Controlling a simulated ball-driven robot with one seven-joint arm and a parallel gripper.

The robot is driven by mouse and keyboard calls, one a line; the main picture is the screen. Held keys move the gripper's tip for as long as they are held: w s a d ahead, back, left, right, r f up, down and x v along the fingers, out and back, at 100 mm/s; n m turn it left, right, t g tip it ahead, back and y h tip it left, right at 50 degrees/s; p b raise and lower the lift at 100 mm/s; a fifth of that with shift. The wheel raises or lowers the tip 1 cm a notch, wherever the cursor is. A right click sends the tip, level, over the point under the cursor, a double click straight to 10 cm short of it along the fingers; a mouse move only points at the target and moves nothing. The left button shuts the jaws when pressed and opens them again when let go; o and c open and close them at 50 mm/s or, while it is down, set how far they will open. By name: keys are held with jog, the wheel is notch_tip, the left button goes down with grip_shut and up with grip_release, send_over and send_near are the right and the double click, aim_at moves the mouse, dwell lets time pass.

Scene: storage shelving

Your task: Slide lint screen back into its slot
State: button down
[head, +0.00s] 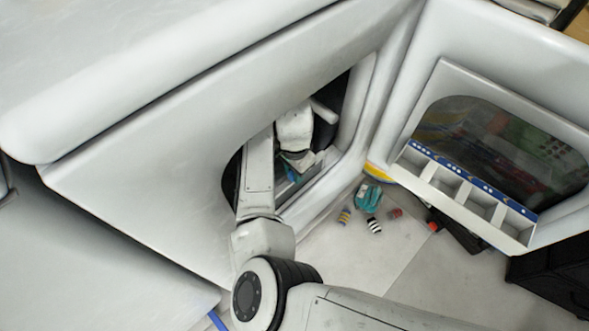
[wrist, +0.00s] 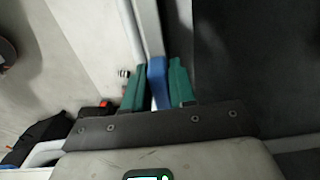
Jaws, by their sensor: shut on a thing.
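My gripper (head: 293,172) reaches through the round opening of the white dryer (head: 190,130) and is mostly hidden there behind my own arm. In the wrist view its two green fingers (wrist: 157,72) are closed on both sides of a narrow blue piece (wrist: 157,88), which appears to be part of the lint screen. The rest of the screen cannot be told apart from the pale rim strip (wrist: 150,28) beyond the fingers. The slot itself is not clearly visible. The dark drum interior (wrist: 245,60) lies right of the fingers.
The dryer door (head: 400,125) stands open at right, with a white compartment box (head: 460,190) in front of its window. A teal item (head: 368,197) and several small striped items (head: 374,226) lie on the floor (head: 365,265). A black box (head: 555,265) stands at far right.

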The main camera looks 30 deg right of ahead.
jog(key=shift+f, duration=0.65)
jog(key=shift+f+b, duration=0.95)
jog(key=shift+f, duration=0.75)
jog(key=shift+f+b, duration=0.45)
jog(key=shift+f, duration=0.1)
jog(key=c, duration=0.8)
grip_release()
jog(key=shift+c, duration=0.2)
notch_tip(320, 180, up, 11)
jog(key=p, duration=0.4)
jog(key=shift+f+p, duration=0.1)
jog(key=shift+p, duration=0.2)
